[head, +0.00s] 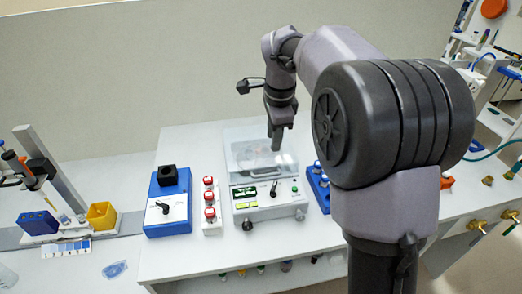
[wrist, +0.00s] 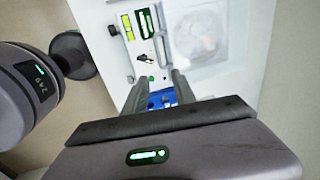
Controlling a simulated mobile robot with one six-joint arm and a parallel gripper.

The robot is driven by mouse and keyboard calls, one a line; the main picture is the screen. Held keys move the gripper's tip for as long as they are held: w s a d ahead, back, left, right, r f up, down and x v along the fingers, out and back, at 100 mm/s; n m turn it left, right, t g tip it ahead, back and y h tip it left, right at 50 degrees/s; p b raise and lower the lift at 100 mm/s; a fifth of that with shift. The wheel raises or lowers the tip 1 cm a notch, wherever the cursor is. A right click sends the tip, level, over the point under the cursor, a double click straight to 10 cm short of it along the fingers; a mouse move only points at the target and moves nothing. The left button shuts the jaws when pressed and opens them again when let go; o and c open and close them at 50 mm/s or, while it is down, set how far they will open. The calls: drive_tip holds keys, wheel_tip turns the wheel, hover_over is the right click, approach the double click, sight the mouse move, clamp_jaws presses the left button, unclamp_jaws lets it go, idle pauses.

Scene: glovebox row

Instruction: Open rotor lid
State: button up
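A white benchtop device (head: 268,207) with a green display, a knob and a small lever stands mid-bench in the head view. Its clear lid (head: 240,140) covers a round, pale rotor shape, which shows faintly through it. The clear lid also shows at upper right in the wrist view (wrist: 222,22). I cannot tell whether the lid is fully down. My gripper (head: 277,147) points down over the lid in the head view. In the wrist view its two fingers (wrist: 159,77) are apart with nothing between them. Contact with the lid cannot be made out.
Left of the device stand a strip of red-capped pieces (head: 209,203) and a blue box with a black knob (head: 168,212). A blue rack (head: 318,188) is close on its right. A yellow bin (head: 101,215) is farther left. The bench front is mostly clear.

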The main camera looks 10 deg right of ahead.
sight(270, 175)
drive_tip(key=f+b, duration=0.1)
drive_tip(key=f, duration=0.4)
drive_tip(key=w+f+b, duration=0.1)
drive_tip(key=f+b, duration=0.1)
drive_tip(key=f, duration=0.3)
drive_tip(key=w+f+b, duration=0.1)
drive_tip(key=f, duration=0.4)
drive_tip(key=shift+w+f, duration=0.15)
drive_tip(key=shift+w, duration=0.1)
drive_tip(key=shift+c, duration=0.2)
clamp_jaws()
